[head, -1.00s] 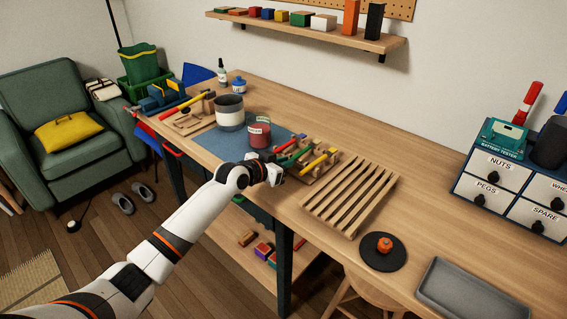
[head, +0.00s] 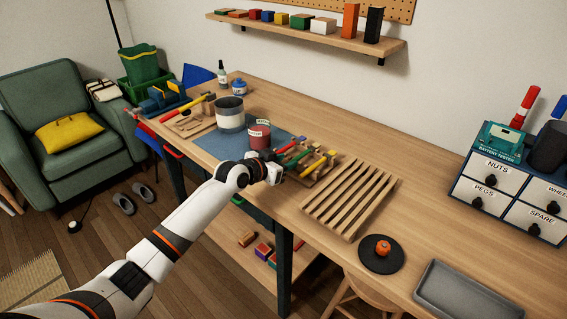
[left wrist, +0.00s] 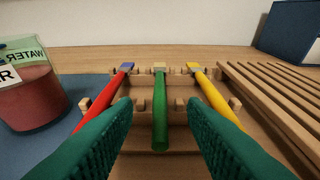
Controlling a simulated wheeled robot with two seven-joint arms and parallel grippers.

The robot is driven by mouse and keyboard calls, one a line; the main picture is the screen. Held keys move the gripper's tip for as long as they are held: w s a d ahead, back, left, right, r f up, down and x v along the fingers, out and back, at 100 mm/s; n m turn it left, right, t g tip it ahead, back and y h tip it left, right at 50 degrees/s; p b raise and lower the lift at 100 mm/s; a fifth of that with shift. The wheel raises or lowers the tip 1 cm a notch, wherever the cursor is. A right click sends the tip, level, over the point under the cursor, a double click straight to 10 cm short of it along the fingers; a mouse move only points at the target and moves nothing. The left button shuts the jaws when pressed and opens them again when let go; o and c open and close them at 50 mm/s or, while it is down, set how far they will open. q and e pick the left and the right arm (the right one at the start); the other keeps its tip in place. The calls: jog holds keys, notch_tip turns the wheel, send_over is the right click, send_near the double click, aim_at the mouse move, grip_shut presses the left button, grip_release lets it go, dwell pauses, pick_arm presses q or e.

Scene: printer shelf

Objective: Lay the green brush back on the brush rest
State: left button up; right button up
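The green brush (left wrist: 160,115) lies lengthwise on the wooden brush rest (left wrist: 222,76), between a red brush (left wrist: 103,103) and a yellow brush (left wrist: 215,100). In the left wrist view its handle points toward me and its far end lies in the back notched rail. My left gripper (left wrist: 160,106) is open, its teal fingers on either side of the green handle with clear gaps. In the head view my left gripper (head: 286,166) is at the near edge of the brush rest (head: 325,177) and partly covers the brushes. My right gripper is not in view.
A jar with red contents (head: 259,136) stands on the blue mat (head: 205,143), left of the rest. A slatted wooden rack (head: 350,197) is close on the right.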

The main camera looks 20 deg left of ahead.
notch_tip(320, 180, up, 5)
jog(key=p, duration=0.4)
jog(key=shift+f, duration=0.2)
dwell(0.4)
